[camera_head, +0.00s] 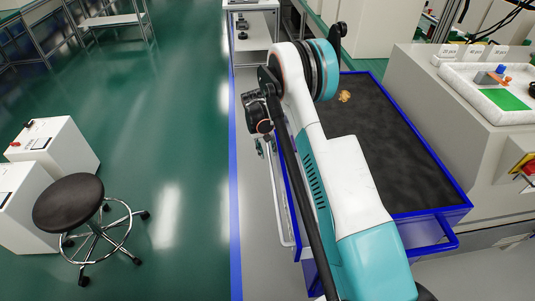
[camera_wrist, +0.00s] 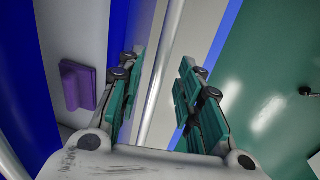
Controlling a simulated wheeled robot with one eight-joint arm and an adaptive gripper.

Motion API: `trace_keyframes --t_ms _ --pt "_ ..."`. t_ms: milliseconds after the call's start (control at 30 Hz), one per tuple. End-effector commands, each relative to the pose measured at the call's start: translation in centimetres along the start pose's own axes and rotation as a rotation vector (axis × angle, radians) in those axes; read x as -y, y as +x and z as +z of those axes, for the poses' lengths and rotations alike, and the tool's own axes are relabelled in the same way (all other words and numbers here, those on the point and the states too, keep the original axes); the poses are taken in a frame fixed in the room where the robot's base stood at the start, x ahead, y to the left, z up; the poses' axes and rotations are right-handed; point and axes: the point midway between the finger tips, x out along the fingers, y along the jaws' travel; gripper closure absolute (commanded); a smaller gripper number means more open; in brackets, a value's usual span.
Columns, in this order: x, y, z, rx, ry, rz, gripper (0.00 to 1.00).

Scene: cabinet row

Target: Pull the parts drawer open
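The blue-framed cabinet (camera_head: 455,215) with a dark top stands beneath and to the right of my arm in the head view. A long pale handle bar (camera_head: 276,195) runs along its left side. My gripper (camera_wrist: 162,62) is open, and its teal-padded fingers stand on either side of a pale bar (camera_wrist: 160,75) in the wrist view. A gap shows beside the bar, and I cannot tell whether either finger touches it. A light grey panel (camera_wrist: 75,30) between blue edges is at the left. In the head view my gripper (camera_head: 263,147) is small and partly hidden.
A purple block (camera_wrist: 77,86) sits on the grey panel left of the fingers. A round black stool (camera_head: 70,203) and white cabinets (camera_head: 55,150) stand at the left. Open green floor (camera_head: 165,130) lies between. A grey workbench (camera_head: 430,90) is at the right.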

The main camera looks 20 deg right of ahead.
Motion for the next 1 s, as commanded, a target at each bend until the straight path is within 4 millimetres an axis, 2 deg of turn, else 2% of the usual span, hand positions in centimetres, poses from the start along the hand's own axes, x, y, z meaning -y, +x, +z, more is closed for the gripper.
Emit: trace_keyframes --t_ms 133,400,433,567,767,867,1000 --pt "0.0 0.9 0.0 0.000 0.000 0.000 0.67" --pt "0.0 0.9 0.0 0.000 0.000 0.000 0.67" --pt "0.0 0.9 0.0 0.000 0.000 0.000 0.69" --pt "0.0 0.9 0.0 0.000 0.000 0.000 0.99" --pt "0.0 0.9 0.0 0.000 0.000 0.000 1.00" --pt "0.9 0.8 0.0 0.000 -0.002 0.000 1.00" --pt "4.2 0.1 0.0 -0.001 -0.005 -0.001 1.00"
